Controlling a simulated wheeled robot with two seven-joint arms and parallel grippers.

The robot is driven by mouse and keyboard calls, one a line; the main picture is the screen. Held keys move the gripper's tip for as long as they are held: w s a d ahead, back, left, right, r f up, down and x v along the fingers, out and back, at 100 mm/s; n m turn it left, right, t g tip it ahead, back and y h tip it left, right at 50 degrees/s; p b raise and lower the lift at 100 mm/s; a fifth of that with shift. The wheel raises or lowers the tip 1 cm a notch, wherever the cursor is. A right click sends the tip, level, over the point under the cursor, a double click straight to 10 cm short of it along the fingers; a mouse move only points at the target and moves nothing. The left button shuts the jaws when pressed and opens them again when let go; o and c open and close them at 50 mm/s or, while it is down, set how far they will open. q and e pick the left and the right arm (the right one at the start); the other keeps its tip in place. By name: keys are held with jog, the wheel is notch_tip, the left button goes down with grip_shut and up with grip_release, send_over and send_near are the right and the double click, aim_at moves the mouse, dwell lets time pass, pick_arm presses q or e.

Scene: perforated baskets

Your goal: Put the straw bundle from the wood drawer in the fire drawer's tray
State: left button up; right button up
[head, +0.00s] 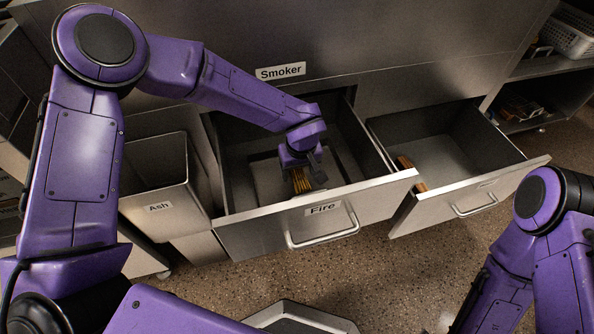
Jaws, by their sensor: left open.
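The fire drawer (265,238) is pulled open and labelled "Fire". My left gripper (311,177) reaches down into this drawer, right at the bundle. Its jaws are open; whether a finger touches the bundle I cannot tell. The other open drawer (459,202), on the right, has a label too small to read and holds brown pieces (411,172) by its left front wall. Of my right arm only links show at the lower right; its gripper is out of view.
An ash bin (158,209) stands left of the fire drawer. A "Smoker" label (280,72) is on the steel front above. Shelves with a white perforated basket (570,36) are at the upper right.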

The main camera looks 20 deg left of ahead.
aim_at(300, 177)
pick_arm(q)
notch_tip(300, 177, up, 10)
jog(key=s+p, duration=0.1)
jog(key=p, duration=0.3)
jog(key=shift+s+d+r, duration=0.15)
jog(key=shift+d+r, duration=0.1)
jog(key=shift+d, duration=0.2)
dwell(0.6)
